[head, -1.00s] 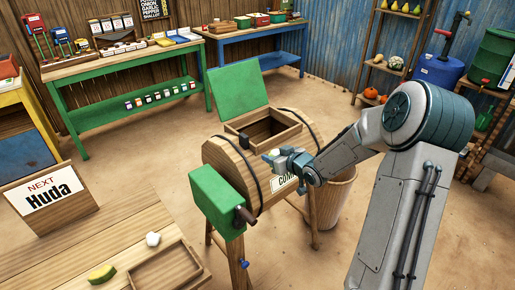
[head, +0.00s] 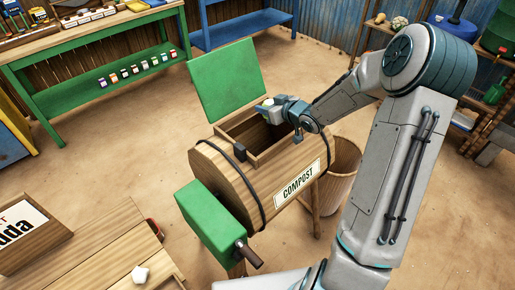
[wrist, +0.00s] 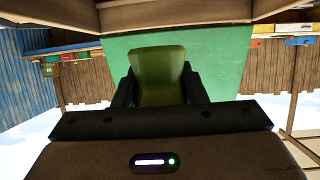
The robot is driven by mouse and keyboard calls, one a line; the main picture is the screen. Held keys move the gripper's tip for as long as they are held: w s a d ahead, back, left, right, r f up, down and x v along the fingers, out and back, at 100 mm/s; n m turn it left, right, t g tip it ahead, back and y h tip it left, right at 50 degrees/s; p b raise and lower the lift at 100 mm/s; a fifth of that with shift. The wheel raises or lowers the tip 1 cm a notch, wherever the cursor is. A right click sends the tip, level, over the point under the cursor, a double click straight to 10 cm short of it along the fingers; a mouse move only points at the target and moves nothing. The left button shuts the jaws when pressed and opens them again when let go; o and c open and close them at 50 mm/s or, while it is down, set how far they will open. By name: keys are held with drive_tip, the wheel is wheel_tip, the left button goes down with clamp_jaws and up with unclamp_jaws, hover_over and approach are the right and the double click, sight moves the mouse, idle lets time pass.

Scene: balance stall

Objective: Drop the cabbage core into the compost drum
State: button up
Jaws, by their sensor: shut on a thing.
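My gripper (head: 272,108) is shut on the cabbage core (wrist: 158,75), a dull green block between the two dark fingers in the wrist view. In the head view only a small pale bit of the core (head: 267,101) shows at the fingertips. The compost drum (head: 213,172) is a wooden barrel lying on its side on legs, with a "COMPOST" label. Its hatch is open, with the green lid (head: 225,80) raised behind. My gripper appears above the right part of the hatch opening; its exact height is unclear. The drum's inside is dark.
A green box (head: 210,222) with a crank is on the drum's near end. A wooden bin (head: 343,170) stands to the right. A wooden table (head: 95,255) with a white lump (head: 141,273) is at lower left. A green bench (head: 95,62) stands behind.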

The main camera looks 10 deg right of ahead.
wheel_tip(320, 180, down, 6)
drive_tip(key=b, duration=0.5)
drive_tip(key=shift+a, duration=0.15)
drive_tip(key=o, duration=1.1)
drive_tip(key=v, duration=1.4)
drive_tip(key=shift+a+p, duration=0.1)
drive_tip(key=shift+p, duration=0.2)
